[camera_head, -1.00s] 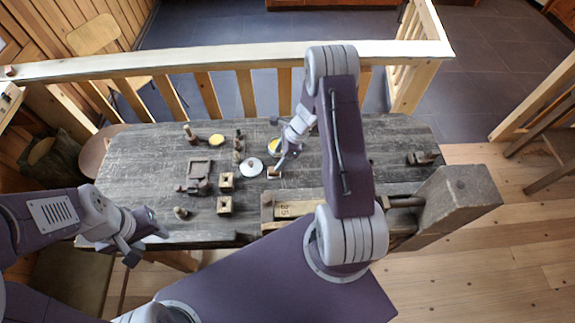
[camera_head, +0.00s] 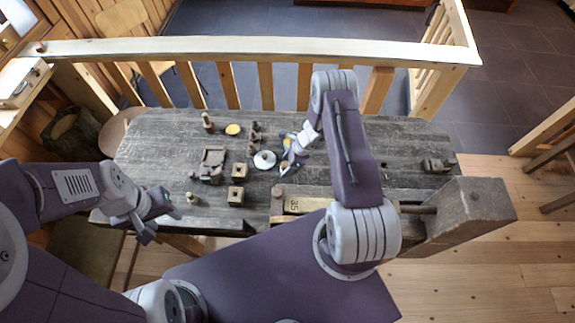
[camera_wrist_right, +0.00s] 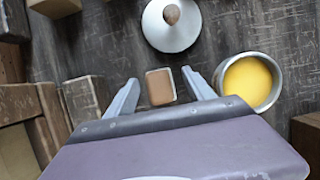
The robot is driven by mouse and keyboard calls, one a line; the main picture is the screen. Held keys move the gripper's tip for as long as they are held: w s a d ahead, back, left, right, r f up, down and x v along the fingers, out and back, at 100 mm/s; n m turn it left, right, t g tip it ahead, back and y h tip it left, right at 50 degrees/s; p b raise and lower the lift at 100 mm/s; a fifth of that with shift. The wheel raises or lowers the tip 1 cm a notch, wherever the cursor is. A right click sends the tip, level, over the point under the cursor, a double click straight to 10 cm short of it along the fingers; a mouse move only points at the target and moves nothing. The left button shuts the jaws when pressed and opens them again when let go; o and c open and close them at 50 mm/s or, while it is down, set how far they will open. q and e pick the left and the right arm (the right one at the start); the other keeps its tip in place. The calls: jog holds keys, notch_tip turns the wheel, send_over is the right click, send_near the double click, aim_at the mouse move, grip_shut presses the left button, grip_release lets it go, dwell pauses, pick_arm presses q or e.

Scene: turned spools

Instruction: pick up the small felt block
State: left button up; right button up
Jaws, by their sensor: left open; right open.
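The small felt block, brown on top with a paler side, shows in the right wrist view (camera_wrist_right: 160,87). It rests on the dark bench between the two fingertips of my right gripper (camera_wrist_right: 160,92), with a gap on each side. My left gripper (camera_head: 160,224) is open and empty at the bench's left front edge.
A white disc with a brown knob (camera_wrist_right: 171,28) and a yellow-filled round tin (camera_wrist_right: 250,80) lie close to the right gripper. Two holed wooden cubes (camera_head: 236,195) (camera_head: 240,170) stand left of it.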

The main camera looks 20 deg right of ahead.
aim_at(284, 162)
jog(key=shift+f, duration=0.15)
jog(key=shift+a, duration=0.2)
jog(key=shift+c, duration=1)
grip_shut()
jog(key=shift+r, duration=0.2)
jog(key=shift+r, duration=0.25)
jog(key=r, duration=0.2)
jog(key=w+r+b, duration=0.1)
jog(key=r, duration=0.1)
jog(key=shift+w+a, duration=0.1)
jog(key=shift+w, duration=0.1)
jog(key=w+a+r+b, duration=0.2)
jog(key=w+r, duration=0.4)
jog(key=w, duration=0.3)
jog(key=shift+w+a+r, duration=0.15)
jog(key=shift+w+a, duration=0.2)
jog(key=shift+a, duration=0.3)
